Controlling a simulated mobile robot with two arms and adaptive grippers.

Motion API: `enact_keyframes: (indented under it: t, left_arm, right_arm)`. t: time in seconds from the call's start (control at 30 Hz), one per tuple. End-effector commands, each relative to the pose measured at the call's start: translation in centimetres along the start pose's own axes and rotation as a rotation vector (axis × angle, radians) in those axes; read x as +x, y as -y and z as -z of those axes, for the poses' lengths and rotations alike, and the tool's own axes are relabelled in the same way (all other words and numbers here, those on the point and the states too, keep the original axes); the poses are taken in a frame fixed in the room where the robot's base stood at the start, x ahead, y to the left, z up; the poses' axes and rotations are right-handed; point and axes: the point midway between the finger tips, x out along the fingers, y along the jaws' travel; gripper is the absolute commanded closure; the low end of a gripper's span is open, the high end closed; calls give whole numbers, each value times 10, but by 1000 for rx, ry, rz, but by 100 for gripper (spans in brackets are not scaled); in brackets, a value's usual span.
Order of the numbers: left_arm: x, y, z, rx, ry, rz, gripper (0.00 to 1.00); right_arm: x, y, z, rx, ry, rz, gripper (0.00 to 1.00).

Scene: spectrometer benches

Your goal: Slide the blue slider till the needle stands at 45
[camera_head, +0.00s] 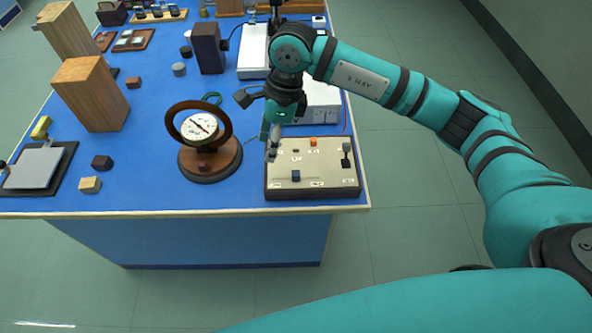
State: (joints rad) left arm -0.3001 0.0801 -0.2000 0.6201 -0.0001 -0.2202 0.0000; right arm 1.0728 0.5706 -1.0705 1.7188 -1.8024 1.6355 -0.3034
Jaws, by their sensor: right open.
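The blue slider (296,176) is a small dark-blue block near the front edge of the cream control panel (325,186), left of its middle. A round white dial (199,126) stands in a dark ring on a round wooden base, left of the panel. Its thin needle shows, but the numbers are too small to read. My right gripper (271,143) points down over the panel's back left corner, behind and left of the slider. It is open and apart from the slider. The gripper partly hides the panel's back left part. My left gripper is not in view.
The panel also bears an orange button (313,141) and a dark lever (346,155). A white box (318,103) stands behind it. Wooden blocks (91,94) and a dark tray (62,172) are at the left. The blue table is clear in front of the dial.

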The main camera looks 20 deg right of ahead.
Motion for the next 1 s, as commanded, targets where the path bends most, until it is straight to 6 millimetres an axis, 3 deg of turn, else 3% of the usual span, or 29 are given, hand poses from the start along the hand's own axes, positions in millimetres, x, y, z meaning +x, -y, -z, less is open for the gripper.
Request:
enact_keyframes:
  t: [0.1,0.2,0.33,1.0]
  left_arm:
    - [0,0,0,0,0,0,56]
    - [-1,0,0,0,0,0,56]
    - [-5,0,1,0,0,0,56]
    - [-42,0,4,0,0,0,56]
  right_arm:
    - [-19,25,36,20,-167,74,56]
    - [-24,32,49,29,-226,94,56]
    - [-15,33,54,32,-235,94,56]
    - [116,43,83,30,-230,91,56]
